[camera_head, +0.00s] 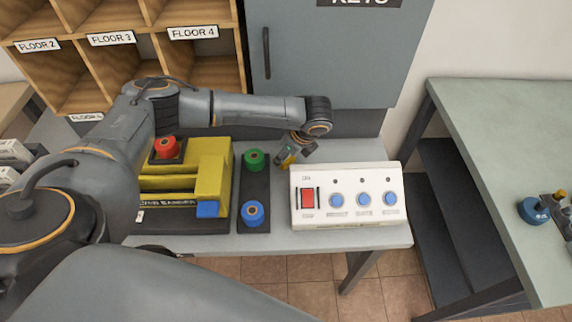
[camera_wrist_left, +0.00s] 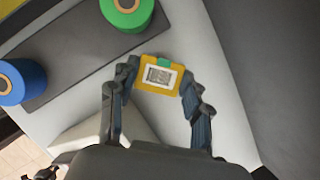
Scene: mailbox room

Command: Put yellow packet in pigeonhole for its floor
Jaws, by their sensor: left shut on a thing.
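The yellow packet (camera_wrist_left: 143,84) shows in the left wrist view with a pale label and a green patch on its top edge. My left gripper (camera_wrist_left: 158,88) is shut on it, one finger at each side. In the head view the packet (camera_head: 287,160) is mostly hidden by my left gripper (camera_head: 293,153), between the green roll and the white control box. The wooden pigeonholes (camera_head: 120,65) stand at the upper left, with labels for FLOOR 2, FLOOR 3 and FLOOR 4; another label is partly hidden by my arm. My right gripper is not in view.
A dark stand holds a green roll (camera_head: 254,159) and a blue roll (camera_head: 253,213). The white control box (camera_head: 347,219) is at right. A grey KEYS cabinet (camera_head: 335,60) stands behind; a green table (camera_head: 510,150) is far right.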

